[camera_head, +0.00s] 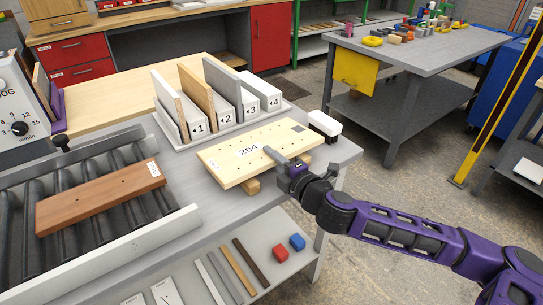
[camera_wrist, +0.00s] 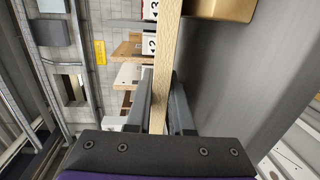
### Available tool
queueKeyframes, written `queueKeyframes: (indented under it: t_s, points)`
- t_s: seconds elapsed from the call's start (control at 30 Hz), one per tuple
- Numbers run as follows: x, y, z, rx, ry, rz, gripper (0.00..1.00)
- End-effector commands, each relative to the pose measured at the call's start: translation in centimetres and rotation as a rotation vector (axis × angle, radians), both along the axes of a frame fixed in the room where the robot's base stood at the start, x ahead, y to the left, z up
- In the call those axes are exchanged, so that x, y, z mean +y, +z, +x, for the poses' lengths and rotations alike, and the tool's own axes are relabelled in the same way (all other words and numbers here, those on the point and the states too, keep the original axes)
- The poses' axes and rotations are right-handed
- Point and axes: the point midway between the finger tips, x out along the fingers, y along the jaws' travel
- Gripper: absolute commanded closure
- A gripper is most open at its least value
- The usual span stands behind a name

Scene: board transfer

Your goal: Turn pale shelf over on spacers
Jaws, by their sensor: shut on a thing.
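The pale shelf (camera_head: 222,171), labelled 204, lies flat with its label up, raised above the grey workbench. A wooden spacer (camera_head: 251,186) shows under its near edge; any other spacer is hidden beneath. My gripper (camera_head: 275,155) is shut on the shelf's near long edge, right of the label, with one finger over the top face. In the wrist view the pale shelf (camera_wrist: 170,50) appears edge-on between my two fingers (camera_wrist: 160,105), and a tan spacer (camera_wrist: 225,8) sits beside it against the grey bench.
A rack (camera_head: 212,131) with several upright boards and numbered slots stands behind the shelf. A white-and-black block (camera_head: 325,125) is close to its right end. A roller conveyor (camera_head: 115,165) with a brown board (camera_head: 100,198) is at left. The bench's right edge (camera_head: 345,160) is near.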

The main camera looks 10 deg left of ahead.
Motion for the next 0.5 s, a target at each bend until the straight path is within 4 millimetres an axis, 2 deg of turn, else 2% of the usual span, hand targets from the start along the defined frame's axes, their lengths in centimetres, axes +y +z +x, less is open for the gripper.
queueKeyframes:
  t_s: [0.5]
  points:
    - [-0.08,-0.91,-0.07,-0.042,0.002,0.055,1.00]
